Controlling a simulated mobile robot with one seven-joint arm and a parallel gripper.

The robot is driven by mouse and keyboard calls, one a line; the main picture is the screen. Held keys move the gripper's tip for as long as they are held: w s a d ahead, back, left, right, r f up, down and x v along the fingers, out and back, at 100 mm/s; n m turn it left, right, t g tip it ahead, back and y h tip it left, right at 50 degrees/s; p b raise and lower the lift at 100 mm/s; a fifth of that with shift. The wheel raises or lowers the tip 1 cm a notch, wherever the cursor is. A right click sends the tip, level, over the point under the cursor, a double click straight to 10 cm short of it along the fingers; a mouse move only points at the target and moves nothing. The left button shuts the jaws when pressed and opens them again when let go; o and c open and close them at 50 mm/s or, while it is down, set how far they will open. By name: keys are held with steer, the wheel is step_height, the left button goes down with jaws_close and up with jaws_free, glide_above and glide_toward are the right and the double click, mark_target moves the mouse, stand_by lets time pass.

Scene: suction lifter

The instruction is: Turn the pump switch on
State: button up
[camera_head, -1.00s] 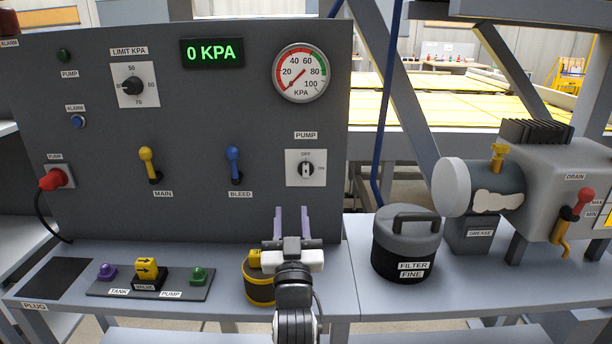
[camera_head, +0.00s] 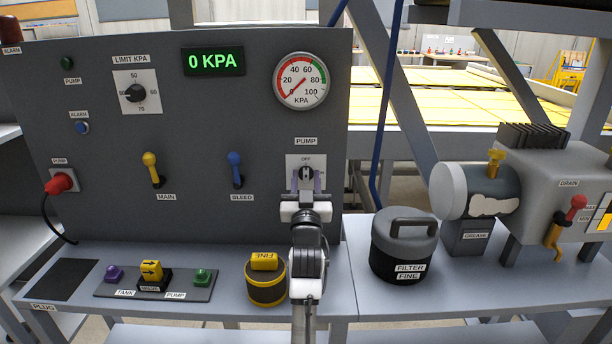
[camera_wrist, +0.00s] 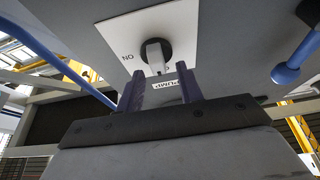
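The pump switch (camera_head: 306,172) is a black round knob with a pale handle on a white plate (camera_head: 291,160), under the PUMP label on the grey panel. The knob also shows upside down in the wrist view (camera_wrist: 155,55). Its handle looks upright, in line with the OFF mark. My gripper (camera_head: 306,181) is in front of the knob and hides its lower part and most of the ON mark. In the wrist view its two purple fingers (camera_wrist: 161,74) are apart, with the handle just beyond the gap between their tips. I see no clear contact.
The display (camera_head: 213,61) reads 0 KPA. The blue bleed lever (camera_head: 236,170) and yellow main lever (camera_head: 153,170) are left of the switch. A yellow-topped canister (camera_head: 266,280) and the grey filter canister (camera_head: 404,247) stand on the bench below.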

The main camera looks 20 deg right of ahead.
steer(key=shift+w, duration=0.2)
jaws_close()
